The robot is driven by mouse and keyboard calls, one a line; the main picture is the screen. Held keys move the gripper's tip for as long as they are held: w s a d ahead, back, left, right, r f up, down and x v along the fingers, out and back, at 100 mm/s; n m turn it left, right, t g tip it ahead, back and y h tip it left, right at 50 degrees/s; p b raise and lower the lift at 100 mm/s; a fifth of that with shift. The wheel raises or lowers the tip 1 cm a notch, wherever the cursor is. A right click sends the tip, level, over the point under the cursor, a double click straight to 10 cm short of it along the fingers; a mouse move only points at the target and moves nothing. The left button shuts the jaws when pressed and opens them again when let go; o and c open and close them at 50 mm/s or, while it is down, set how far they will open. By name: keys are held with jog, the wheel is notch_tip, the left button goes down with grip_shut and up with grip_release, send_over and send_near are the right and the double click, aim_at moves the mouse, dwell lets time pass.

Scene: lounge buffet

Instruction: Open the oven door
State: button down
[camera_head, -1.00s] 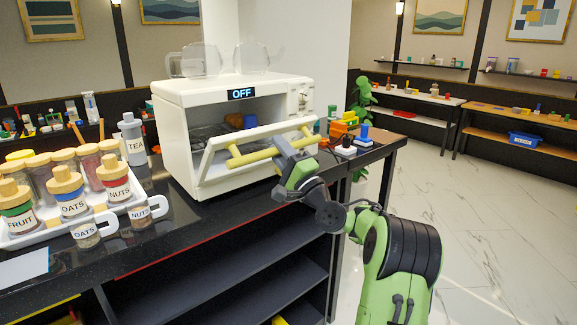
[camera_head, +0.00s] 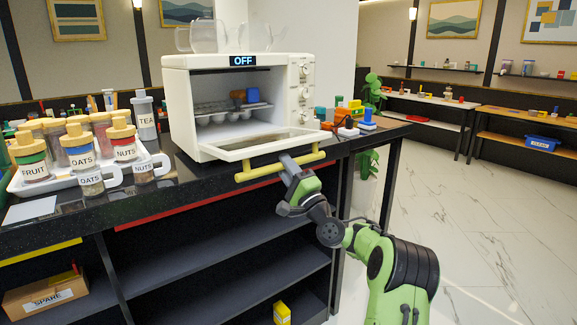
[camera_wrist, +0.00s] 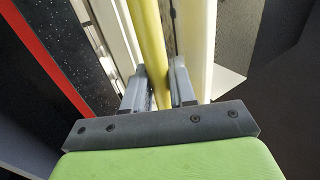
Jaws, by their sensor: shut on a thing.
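The white oven (camera_head: 185,110) stands on the black counter with a display reading OFF. Its door (camera_head: 262,147) is hinged at the bottom and lies folded down, close to level, with the yellow handle bar (camera_head: 262,170) at its front edge. The cavity is open to view and holds a muffin tray (camera_head: 217,114) with a blue and an orange-brown item on it. My gripper (camera_head: 287,160) is at the right part of the handle. In the wrist view the yellow handle (camera_wrist: 151,50) runs between my two fingers, which are shut on it.
A white tray (camera_head: 14,187) with labelled jars, two mugs and a TEA bottle (camera_head: 145,117) stand left of the oven. Small coloured items (camera_head: 347,118) sit on the counter to its right. Clear containers (camera_head: 208,36) are on top of the oven. The floor to the right is free.

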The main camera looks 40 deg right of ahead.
jog(key=shift+w+a+f+b, duration=0.15)
jog(key=shift+f+b, duration=0.15)
jog(key=shift+f, duration=0.35)
jog(key=c, duration=1.2)
grip_release()
jog(key=shift+w, duration=0.15)
jog(key=shift+o, duration=0.9)
jog(key=shift+w+f, duration=0.2)
jog(key=shift+w, duration=0.15)
jog(key=shift+s+r, duration=0.1)
jog(key=shift+s, duration=0.1)
jog(key=b+v, duration=0.1)
jog(key=v, duration=1.4)
jog(key=shift+s+b, duration=0.35)
jog(key=shift+b, duration=0.05)
